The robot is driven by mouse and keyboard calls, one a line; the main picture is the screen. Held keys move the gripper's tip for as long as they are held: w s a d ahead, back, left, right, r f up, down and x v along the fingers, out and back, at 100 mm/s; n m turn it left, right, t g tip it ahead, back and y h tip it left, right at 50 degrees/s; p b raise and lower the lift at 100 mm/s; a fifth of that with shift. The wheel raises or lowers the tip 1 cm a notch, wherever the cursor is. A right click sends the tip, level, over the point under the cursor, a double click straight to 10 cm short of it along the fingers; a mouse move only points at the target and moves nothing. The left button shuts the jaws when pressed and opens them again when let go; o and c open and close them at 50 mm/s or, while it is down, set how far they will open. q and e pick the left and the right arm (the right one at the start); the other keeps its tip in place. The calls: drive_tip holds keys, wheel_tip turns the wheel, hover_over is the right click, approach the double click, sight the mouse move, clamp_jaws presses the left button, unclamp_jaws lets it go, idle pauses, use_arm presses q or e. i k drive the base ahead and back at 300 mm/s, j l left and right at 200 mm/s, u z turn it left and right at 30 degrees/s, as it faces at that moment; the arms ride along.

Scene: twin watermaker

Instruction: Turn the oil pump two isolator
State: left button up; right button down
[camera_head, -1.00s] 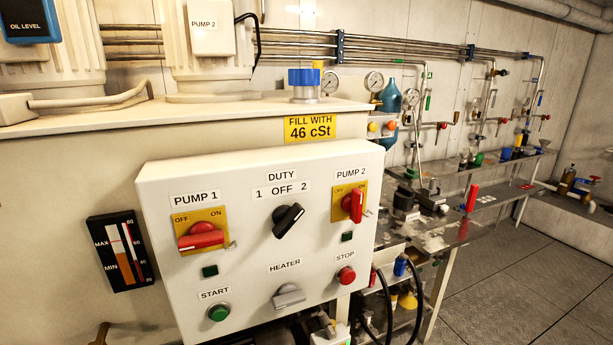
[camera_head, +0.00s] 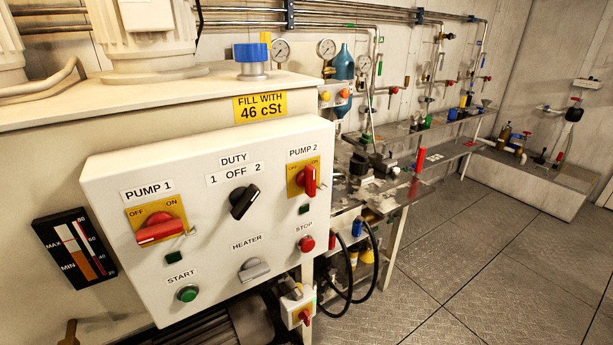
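The PUMP 2 isolator is a red rotary handle (camera_head: 310,180) on a yellow plate at the upper right of the white control panel (camera_head: 215,235). Its handle stands close to upright; the plate's OFF and ON marks are small and partly hidden by the handle. The PUMP 1 isolator (camera_head: 160,230) is a similar red handle on a yellow plate at the upper left, lying nearly level. Neither of my grippers shows in the head view.
A black DUTY knob (camera_head: 243,202), a grey HEATER knob (camera_head: 254,268), a green START button (camera_head: 187,293) and a red STOP button (camera_head: 307,242) share the panel. A cluttered workbench (camera_head: 440,158) stands behind to the right. The floor (camera_head: 470,270) at right is clear.

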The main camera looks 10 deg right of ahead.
sight(305, 178)
drive_tip(key=u, duration=0.3)
drive_tip(key=i+l+u, duration=0.1)
drive_tip(key=l+u, duration=0.65)
drive_tip(key=u, duration=0.2)
drive_tip(key=l+u, duration=0.45)
drive_tip(key=k+j, duration=0.05)
